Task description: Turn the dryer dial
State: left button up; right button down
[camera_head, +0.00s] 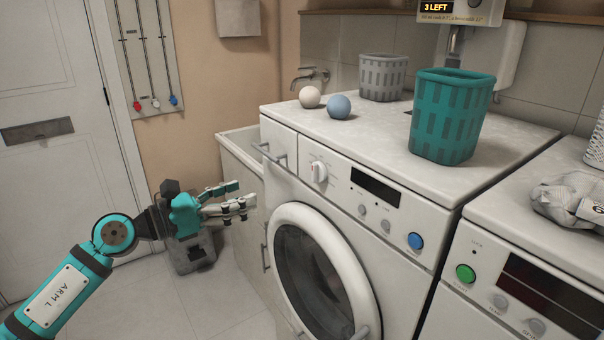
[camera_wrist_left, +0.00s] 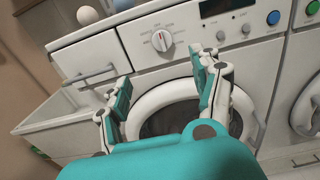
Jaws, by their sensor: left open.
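The dryer dial (camera_head: 319,172) is a round white knob on the upper left of the front panel of a white front-loading machine (camera_head: 400,245). In the left wrist view the dial (camera_wrist_left: 162,41) shows a red mark and small printing around it. My left gripper (camera_head: 246,196) is left of the machine in the head view, apart from the dial. In the left wrist view my left gripper (camera_wrist_left: 160,84) is open and empty, its fingers below the dial and in front of the round door. My right gripper is not in view.
A drawer handle (camera_head: 269,153) sticks out left of the dial. A teal basket (camera_head: 452,115), a grey basket (camera_head: 383,77), a white ball (camera_head: 310,97) and a blue ball (camera_head: 339,107) stand on top. A second machine (camera_head: 530,255) is at right. A sink cabinet (camera_head: 240,175) is at left.

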pick_arm(q)
jog(key=p, duration=0.2)
send_near(312, 170)
jog(key=x, duration=0.8)
jog(key=shift+f+p, duration=0.2)
jog(key=shift+p, duration=0.2)
jog(key=shift+w+d, duration=0.35)
jog(key=shift+d, duration=0.2)
jog(key=c, duration=1.1)
jog(key=shift+r+n+p, duration=0.15)
jog(key=shift+n+p, duration=1.55)
jog(key=shift+c, duration=0.2)
jog(key=shift+w+n+p, duration=0.15)
jog(key=shift+n+p, duration=1.4)
jog(key=shift+n, duration=0.65)
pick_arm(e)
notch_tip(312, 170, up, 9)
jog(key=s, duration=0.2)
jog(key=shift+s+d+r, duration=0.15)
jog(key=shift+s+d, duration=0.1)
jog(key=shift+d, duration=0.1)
